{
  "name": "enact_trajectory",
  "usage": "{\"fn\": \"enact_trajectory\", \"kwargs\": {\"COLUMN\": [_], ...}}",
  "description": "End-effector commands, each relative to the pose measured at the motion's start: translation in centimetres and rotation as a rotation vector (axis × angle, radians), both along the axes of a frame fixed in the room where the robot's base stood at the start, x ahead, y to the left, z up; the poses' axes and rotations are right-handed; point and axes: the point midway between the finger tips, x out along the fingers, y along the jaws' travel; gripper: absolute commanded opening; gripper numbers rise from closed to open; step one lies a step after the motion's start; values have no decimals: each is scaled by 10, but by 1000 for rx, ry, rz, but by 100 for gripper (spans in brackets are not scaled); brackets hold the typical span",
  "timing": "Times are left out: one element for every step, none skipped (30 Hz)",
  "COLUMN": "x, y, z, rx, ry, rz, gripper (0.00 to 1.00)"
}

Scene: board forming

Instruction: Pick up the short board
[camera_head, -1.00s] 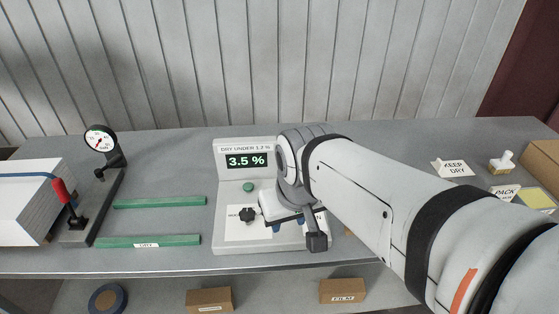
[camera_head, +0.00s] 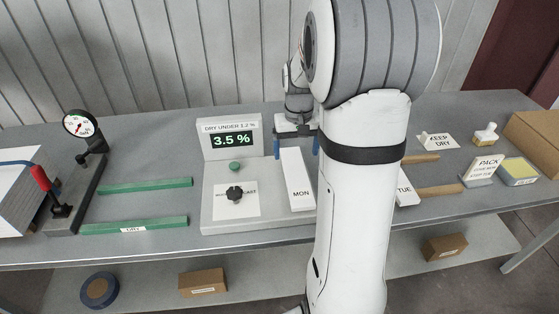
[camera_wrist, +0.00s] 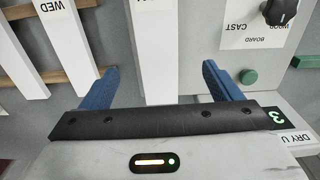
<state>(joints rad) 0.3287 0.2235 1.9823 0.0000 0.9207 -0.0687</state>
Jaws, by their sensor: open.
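A white board marked MON (camera_head: 298,182) lies at the right of the moisture meter, its label end toward the table's front. In the wrist view the MON board (camera_wrist: 152,50) runs between my fingers. My gripper (camera_head: 297,146) is open around its far end, with one blue finger on each side; the wrist view shows clear gaps beside both fingers (camera_wrist: 158,75). A board marked WED (camera_wrist: 65,45) and another white board lie to the left there. A board marked TUE (camera_head: 405,188) is partly behind my arm. I cannot tell which board is shortest.
The meter's display (camera_head: 231,140) reads 3.5 %. Wooden rails (camera_head: 440,190) lie right of my arm.

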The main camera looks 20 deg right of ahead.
Motion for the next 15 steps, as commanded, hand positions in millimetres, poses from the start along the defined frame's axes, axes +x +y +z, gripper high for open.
{"fn": "enact_trajectory", "kwargs": {"x": [4,5,7,8,8,8,8,8,8,8,8,8,7,7,7], "y": [-5,-8,-10,-11,-11,-12,-12,-11,-11,-11,-11,-10,-10,-9,-8], "z": [-6,-8,-11,-14,-16,-21,-24,-28,-32,-35,-38,-42,-46,-49,-56], "rx": [2,3,5,5,5,6,6,6,6,6,6,6,6,6,7], "ry": [8,12,13,14,15,17,18,18,17,18,18,18,19,18,20], "rz": [-8,-11,-14,-15,-16,-17,-17,-17,-17,-17,-17,-17,-17,-17,-16], "gripper": [85,85,85,85,85,85,85,85,85,85,85,85,85,85,85]}}
